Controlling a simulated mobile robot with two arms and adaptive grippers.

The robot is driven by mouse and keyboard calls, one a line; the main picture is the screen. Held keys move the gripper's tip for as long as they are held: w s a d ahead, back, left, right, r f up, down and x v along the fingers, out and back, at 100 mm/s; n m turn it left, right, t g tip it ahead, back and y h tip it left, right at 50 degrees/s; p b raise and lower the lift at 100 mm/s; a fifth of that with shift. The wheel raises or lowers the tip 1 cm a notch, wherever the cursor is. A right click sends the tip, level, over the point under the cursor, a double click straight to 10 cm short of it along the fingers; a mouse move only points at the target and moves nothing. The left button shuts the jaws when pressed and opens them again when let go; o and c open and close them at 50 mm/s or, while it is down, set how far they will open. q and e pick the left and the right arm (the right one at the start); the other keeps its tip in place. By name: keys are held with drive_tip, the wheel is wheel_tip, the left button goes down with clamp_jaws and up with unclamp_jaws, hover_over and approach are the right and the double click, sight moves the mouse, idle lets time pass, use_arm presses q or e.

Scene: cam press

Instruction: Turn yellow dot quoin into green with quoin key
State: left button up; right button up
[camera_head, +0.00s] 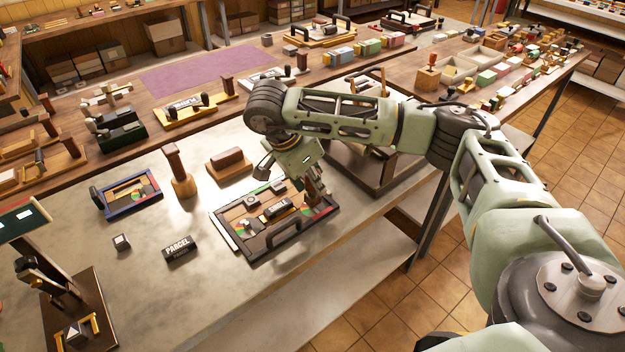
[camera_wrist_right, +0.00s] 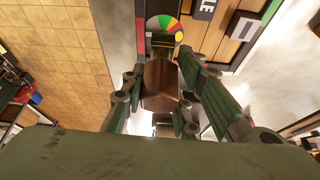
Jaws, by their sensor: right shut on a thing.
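My right gripper (camera_head: 311,182) is at the right end of a dark-framed chase (camera_head: 262,247) on the bench. It is shut on the brown wooden handle of the quoin key (camera_wrist_right: 161,84), whose handle also shows in the head view (camera_head: 314,190). The quoin dial (camera_wrist_right: 160,22) with green, orange and red sectors is just beyond the key in the right wrist view. A yellow dot (camera_wrist_right: 179,37) shows at the dial's edge. The handle hides the key's tip, so I cannot tell whether it sits in the quoin. My left gripper is not in view.
A blue-framed chase (camera_head: 128,205), a black PARCEL block (camera_head: 180,249), a small block (camera_head: 121,242), a wooden-handled stamp (camera_head: 180,175) and a brown block (camera_head: 229,162) stand on the bench to the left. The bench's front edge is close to the dark-framed chase.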

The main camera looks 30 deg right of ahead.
drive_tip(key=shift+f+b, duration=0.75)
drive_tip(key=shift+f, duration=0.05)
idle(0.6)
